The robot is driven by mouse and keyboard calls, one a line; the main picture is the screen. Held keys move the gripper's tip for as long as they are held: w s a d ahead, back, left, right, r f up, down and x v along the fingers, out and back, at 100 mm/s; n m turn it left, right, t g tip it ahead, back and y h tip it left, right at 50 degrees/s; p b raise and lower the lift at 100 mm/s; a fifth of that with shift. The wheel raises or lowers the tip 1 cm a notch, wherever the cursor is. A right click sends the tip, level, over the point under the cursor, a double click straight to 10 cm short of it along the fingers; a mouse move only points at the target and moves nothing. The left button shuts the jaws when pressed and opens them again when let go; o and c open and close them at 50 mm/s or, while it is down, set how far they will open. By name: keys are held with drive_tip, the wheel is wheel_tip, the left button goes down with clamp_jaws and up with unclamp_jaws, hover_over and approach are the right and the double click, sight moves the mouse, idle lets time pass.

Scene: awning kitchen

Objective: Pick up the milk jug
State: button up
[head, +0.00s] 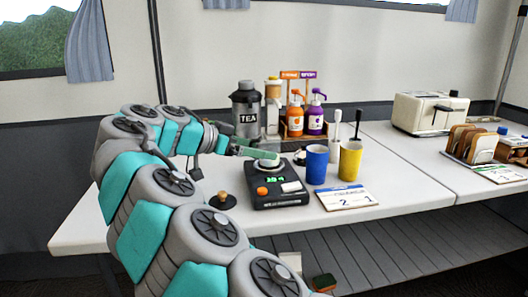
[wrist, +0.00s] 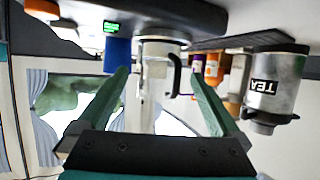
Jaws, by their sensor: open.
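The milk jug (wrist: 158,62) appears in the wrist view as a pale, upright vessel with a dark handle on its right side. That view is upside down. My gripper (wrist: 160,80) is open, with one green finger on each side of the jug in the picture. No contact shows, and I cannot tell how far the jug is beyond the tips. In the head view my gripper (head: 250,152) is low over the table beside the black scale (head: 281,196). The jug is not clearly told apart there, among the pale things around the fingertips.
A tea canister (head: 246,108) stands behind the gripper, and a rack holds orange and purple pump bottles (head: 316,118). A blue cup (head: 316,164) and a yellow cup (head: 350,161) stand right of the scale. A toaster (head: 430,113) is farther right.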

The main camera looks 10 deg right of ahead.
sight(277, 150)
drive_tip(key=shift+r+p+x, duration=0.1)
drive_tip(key=shift+p+x, duration=0.15)
drive_tip(key=shift+x, duration=1.5)
drive_tip(key=shift+r+p+x, duration=0.15)
drive_tip(key=shift+p+x, duration=0.05)
drive_tip(key=shift+x, duration=1.55)
clamp_jaws()
